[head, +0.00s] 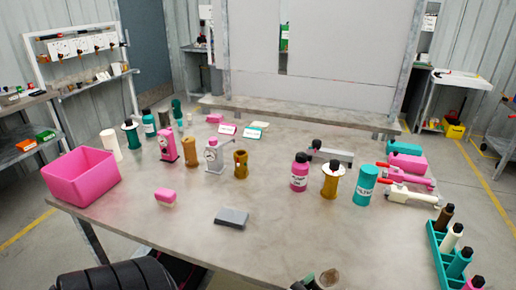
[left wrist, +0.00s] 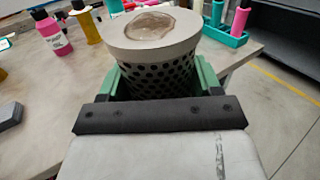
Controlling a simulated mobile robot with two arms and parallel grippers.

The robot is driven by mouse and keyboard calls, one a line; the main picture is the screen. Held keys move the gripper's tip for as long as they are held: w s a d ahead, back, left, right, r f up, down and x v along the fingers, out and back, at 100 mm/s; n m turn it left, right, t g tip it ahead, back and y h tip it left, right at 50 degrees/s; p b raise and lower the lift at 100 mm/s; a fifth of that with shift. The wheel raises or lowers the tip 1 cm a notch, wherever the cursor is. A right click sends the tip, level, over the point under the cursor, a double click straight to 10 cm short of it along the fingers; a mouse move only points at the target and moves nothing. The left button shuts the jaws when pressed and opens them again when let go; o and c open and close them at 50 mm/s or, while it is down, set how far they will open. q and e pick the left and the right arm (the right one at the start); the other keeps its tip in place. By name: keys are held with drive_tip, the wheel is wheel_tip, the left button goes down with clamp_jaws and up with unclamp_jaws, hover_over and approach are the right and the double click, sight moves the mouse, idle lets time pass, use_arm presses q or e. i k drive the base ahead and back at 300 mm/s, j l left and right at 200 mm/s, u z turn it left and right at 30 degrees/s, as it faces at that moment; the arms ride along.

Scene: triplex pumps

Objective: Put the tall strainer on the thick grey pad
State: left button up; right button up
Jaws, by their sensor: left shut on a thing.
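The tall strainer (left wrist: 152,60) fills the middle of the left wrist view. It has a dark perforated body and a wide pale grey rim with a brownish patch on top. My left gripper (left wrist: 160,85) is shut on its body, with green fingers on both sides. The strainer's lower end is hidden. In the head view the strainer's top (head: 329,277) shows at the bottom edge, right of the pad. The thick grey pad (head: 232,217) lies bare on the table's front part; it also shows at the left edge of the left wrist view (left wrist: 10,116). My right gripper is not in view.
A pink bin (head: 80,178) stands at the table's left end. Bottles (head: 300,172) and pump parts stand farther back. A teal rack (head: 439,258) is at right. The table around the pad is clear.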

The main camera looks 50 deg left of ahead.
sight(231, 215)
drive_tip(key=i+u, duration=0.2)
drive_tip(key=u, duration=0.15)
drive_tip(key=i+l+u, duration=0.1)
drive_tip(key=u, duration=0.25)
drive_tip(key=i+l+u, duration=0.1)
drive_tip(key=i+u, duration=0.25)
drive_tip(key=k+u, duration=0.1)
drive_tip(key=u, duration=0.55)
